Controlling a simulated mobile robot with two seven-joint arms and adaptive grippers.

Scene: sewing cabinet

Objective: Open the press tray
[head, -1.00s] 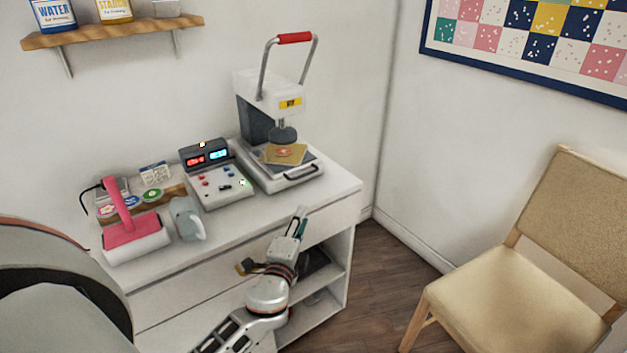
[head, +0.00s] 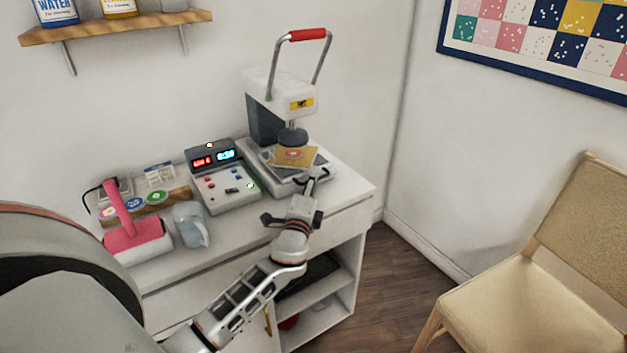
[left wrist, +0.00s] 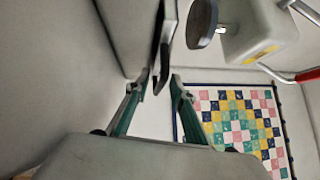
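The heat press (head: 283,92) stands at the back right of the cabinet top, its red-gripped lever (head: 308,34) raised. Its tray (head: 268,176) lies under the round press head (head: 293,137), with a tan patch (head: 295,156) on it. My left gripper (head: 315,178) is at the tray's front edge and partly hides the handle. In the left wrist view, the gripper (left wrist: 158,88) is open, and the end of the dark tray handle (left wrist: 162,60) shows between its fingertips. I cannot tell whether they touch. My right gripper is not in view.
A control box (head: 222,182) stands left of the press. A mug (head: 190,224) and a pink roller (head: 136,236) are further left. Open shelves (head: 325,300) lie below the top. A chair (head: 520,290) stands at the right, with bare floor between.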

